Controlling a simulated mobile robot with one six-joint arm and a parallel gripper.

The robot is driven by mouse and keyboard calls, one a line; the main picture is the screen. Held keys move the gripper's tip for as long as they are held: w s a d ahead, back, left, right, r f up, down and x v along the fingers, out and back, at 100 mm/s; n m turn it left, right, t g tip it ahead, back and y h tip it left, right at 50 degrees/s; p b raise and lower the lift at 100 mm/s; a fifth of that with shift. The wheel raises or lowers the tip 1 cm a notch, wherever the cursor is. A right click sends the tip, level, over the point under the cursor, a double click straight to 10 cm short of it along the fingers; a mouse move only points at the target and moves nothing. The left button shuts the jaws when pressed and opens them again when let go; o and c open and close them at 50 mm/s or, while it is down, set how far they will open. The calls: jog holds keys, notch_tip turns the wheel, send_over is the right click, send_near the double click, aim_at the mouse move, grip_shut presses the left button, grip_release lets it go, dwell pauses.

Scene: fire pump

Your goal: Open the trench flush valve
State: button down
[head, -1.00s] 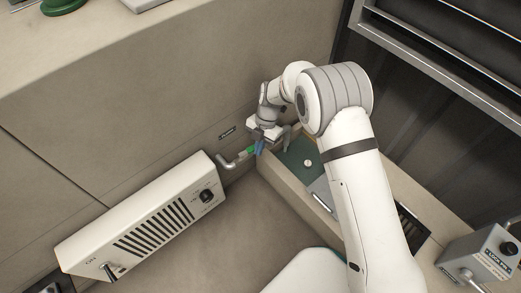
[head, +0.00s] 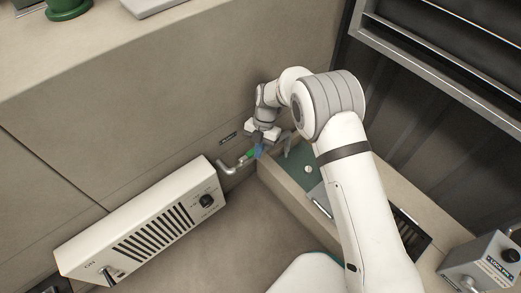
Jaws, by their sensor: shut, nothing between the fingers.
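A small valve lever with a green grip (head: 246,157) stands out from the beige wall, just below a small dark label plate (head: 228,138). A grey bent pipe (head: 227,169) shows at its left end. My gripper (head: 261,150) is at the right end of the green grip, with its bluish fingertips beside or touching it; I cannot tell which. The gripper is shut with nothing held. The wrist hides part of the wall behind it.
A white vented heater box (head: 150,228) with knobs stands left of the valve. A trench or tray with a green floor (head: 301,160) lies right of the gripper. A grey lock box (head: 486,262) is at lower right, and dark louvred shelving (head: 440,60) at upper right.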

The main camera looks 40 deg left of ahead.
jog(key=shift+a+r, duration=0.15)
jog(key=shift+a, duration=0.2)
jog(key=d, duration=0.4)
notch_tip(320, 180, up, 9)
jog(key=a+p, duration=0.2)
jog(key=p, duration=0.3)
jog(key=shift+a, duration=0.35)
